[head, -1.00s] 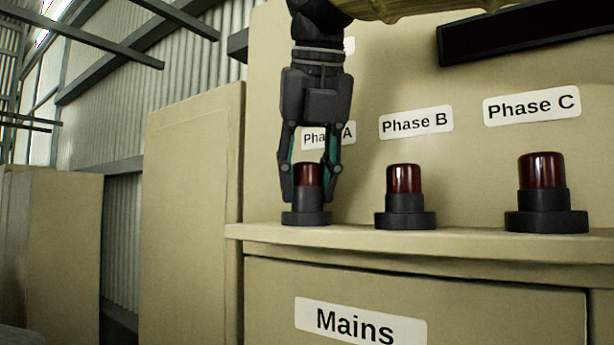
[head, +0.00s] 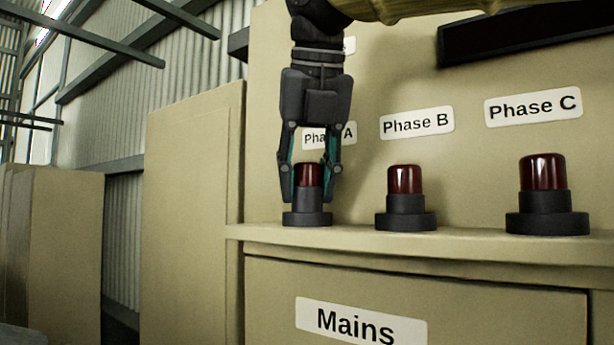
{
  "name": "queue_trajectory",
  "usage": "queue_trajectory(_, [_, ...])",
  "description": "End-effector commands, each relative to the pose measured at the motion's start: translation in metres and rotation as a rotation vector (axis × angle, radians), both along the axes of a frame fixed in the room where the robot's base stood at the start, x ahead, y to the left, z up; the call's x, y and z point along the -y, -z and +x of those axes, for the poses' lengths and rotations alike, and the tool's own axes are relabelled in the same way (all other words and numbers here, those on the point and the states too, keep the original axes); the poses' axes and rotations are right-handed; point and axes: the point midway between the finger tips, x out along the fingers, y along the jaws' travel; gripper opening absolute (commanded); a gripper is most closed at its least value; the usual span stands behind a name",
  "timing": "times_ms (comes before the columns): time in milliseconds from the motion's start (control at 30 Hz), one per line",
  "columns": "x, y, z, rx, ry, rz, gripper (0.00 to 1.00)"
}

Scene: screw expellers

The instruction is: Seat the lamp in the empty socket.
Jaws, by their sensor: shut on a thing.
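My gripper (head: 309,192) points down at the Phase A place and is shut on a dark red lamp (head: 308,175). The lamp stands upright at the dark round socket (head: 307,219) on the ledge. The fingers cover its sides, and I cannot tell whether it is fully down in the socket. The Phase B socket (head: 405,221) holds a red lamp (head: 404,179), upright. The Phase C socket (head: 547,223) holds another red lamp (head: 542,172), upright.
The beige ledge (head: 450,245) carries the sockets in a row. Labels for Phase B (head: 417,122) and Phase C (head: 532,105) are on the panel behind; my gripper partly covers the Phase A label (head: 315,138). A dark bar (head: 530,30) is at the upper right.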

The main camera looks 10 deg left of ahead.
Motion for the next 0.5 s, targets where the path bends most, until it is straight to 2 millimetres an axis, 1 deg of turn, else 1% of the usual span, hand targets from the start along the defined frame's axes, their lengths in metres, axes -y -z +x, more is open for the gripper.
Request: queue_trajectory(500, [0.0001, 0.0052, -0.0001, 0.0, 0.0, 0.0, 0.11])
